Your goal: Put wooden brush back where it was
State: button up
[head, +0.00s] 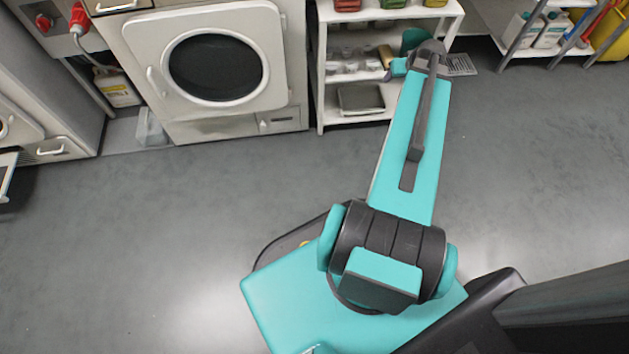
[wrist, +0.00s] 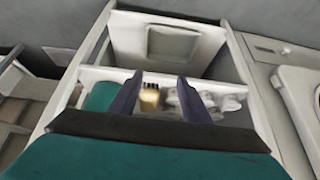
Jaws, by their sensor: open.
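The wooden brush, a small tan block with dark bristles, shows in the wrist view (wrist: 150,98) on the middle shelf. A tan piece in the head view (head: 386,55), beside my arm's end, appears to be the same brush. My gripper (wrist: 158,84) is open, with its two dark fingers to either side of the brush in the picture. The brush is nearer the left finger, and I cannot tell whether either finger touches it. In the head view my gripper is mostly hidden by my arm.
The white shelf unit (head: 321,85) holds pale crumpled items (wrist: 192,101) right of the brush and a grey tray (head: 361,98) on the lower shelf. A white washer (head: 150,40) stands left of it. Bottles (head: 522,28) stand on a rack at right.

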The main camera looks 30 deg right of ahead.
jog(key=a+f+n+g+y, duration=0.1)
jog(key=a+f, duration=0.5)
jog(key=a, duration=0.3)
jog(key=a+f+g+y, duration=0.1)
jog(key=a+f+g, duration=0.1)
jog(key=a+f, duration=0.55)
jog(key=a+f+n+g+y, duration=0.15)
jog(key=a+f, duration=0.25)
jog(key=a, duration=0.7)
jog(key=s+a+f+g, duration=0.2)
jog(key=s+a+f, duration=0.2)
jog(key=s+a, duration=0.2)
jog(key=s+a+f+n+g+h, duration=0.1)
jog(key=s+a+f+g, duration=0.1)
jog(key=s+a, duration=0.5)
jog(key=s+a+f+n+g, duration=0.1)
jog(key=s+a+f+g, duration=0.1)
jog(key=s+a+f, duration=0.3)
jog(key=shift+s+a+f, duration=0.35)
jog(key=shift+s+a, duration=0.55)
jog(key=shift+s, duration=0.35)
